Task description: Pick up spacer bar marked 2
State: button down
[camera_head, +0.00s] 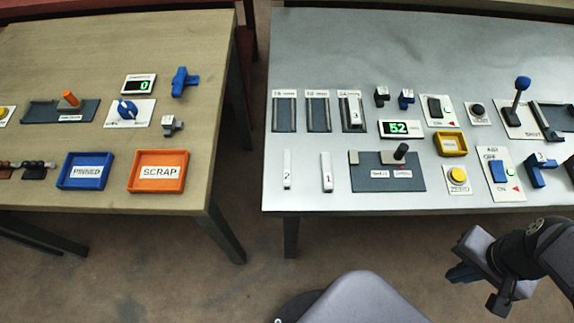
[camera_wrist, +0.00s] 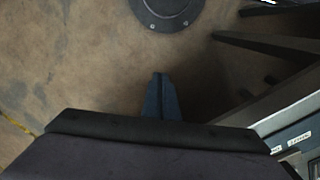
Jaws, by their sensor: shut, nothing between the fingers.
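The spacer bar marked 2 (camera_head: 287,170) is a slim white bar near the front left of the grey metal table (camera_head: 340,198). Its digit faces up. The similar bar marked 1 (camera_head: 327,172) lies to its right, apart from it. My gripper (camera_head: 462,273) is at the lower right in the head view, in front of the metal table and away from the bars. In the wrist view its fingers (camera_wrist: 161,98) are together, with nothing between them, over the brown floor. The bars do not show in the wrist view.
Slotted holders stand behind the bars; the right one (camera_head: 352,112) holds a bar marked 3. A dark fixture plate (camera_head: 370,181) with a black knob lies right of bar 1. A wooden table (camera_head: 120,40) with blue and orange trays stands left, across a gap.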

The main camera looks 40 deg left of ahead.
jog(key=c, duration=1.7)
grip_release()
